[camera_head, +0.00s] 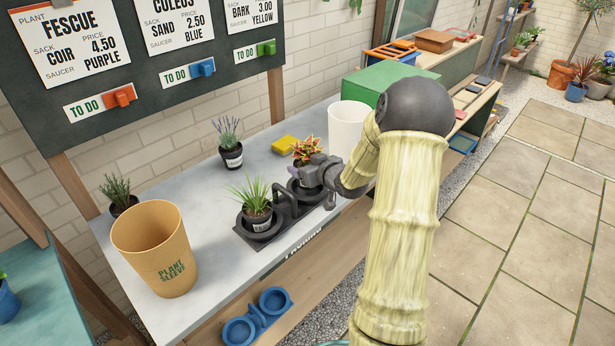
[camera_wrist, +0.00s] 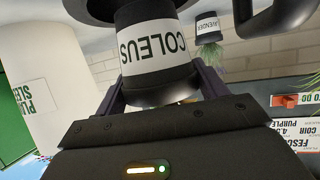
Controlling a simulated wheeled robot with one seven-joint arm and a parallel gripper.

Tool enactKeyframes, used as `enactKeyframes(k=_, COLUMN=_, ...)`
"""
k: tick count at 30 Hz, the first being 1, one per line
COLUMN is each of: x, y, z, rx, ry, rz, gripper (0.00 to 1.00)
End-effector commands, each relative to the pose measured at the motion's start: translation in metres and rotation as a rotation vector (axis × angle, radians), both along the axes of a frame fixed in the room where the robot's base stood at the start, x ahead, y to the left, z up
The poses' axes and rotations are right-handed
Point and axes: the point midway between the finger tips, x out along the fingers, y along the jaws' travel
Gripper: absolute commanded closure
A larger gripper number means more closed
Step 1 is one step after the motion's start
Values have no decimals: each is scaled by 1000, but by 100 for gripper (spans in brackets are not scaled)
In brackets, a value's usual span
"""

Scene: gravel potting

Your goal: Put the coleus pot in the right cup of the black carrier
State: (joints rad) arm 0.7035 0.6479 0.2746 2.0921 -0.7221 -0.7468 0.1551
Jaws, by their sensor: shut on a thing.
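The coleus pot (camera_head: 304,149), dark with red-and-yellow leaves, stands upright over the right cup (camera_head: 304,190) of the black carrier (camera_head: 244,241). My gripper (camera_head: 314,170) is shut on it from the right and hides part of the pot. In the wrist view, which is upside down, the COLEUS label (camera_wrist: 152,45) shows between my fingers. The pot's lower end overlaps the cup's dark rim there; I cannot tell whether it rests on the cup's floor. The left cup holds a pot of spiky green grass (camera_head: 256,197). The carrier's handle (camera_head: 284,195) rises between the cups.
A lavender pot (camera_head: 231,155) and a yellow block (camera_head: 286,144) stand behind the carrier. A white sleeve (camera_head: 346,128) stands close behind my gripper. A tan plant sleeve (camera_head: 158,250) and a dark potted herb (camera_head: 120,198) are at the left. The bench between lavender and tan sleeve is clear.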

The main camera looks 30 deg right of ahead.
Motion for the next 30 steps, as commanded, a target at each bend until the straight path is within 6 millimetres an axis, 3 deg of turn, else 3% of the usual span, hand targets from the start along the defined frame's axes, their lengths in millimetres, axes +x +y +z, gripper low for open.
enactKeyframes(k=4, x=0, y=0, z=-4, rx=1, ry=-1, rz=0, gripper=60)
enactKeyframes(k=12, x=0, y=0, z=-37, rx=1, ry=0, rz=0, gripper=60)
enactKeyframes(k=24, x=0, y=0, z=-41, rx=0, ry=-1, rz=-1, gripper=60)
enactKeyframes(k=25, x=0, y=0, z=-40, rx=0, ry=0, rz=-1, gripper=22)
enactKeyframes(k=27, x=0, y=0, z=-40, rx=0, ry=0, rz=-1, gripper=9)
enactKeyframes(k=30, x=0, y=0, z=-40, rx=0, ry=0, rz=-1, gripper=7)
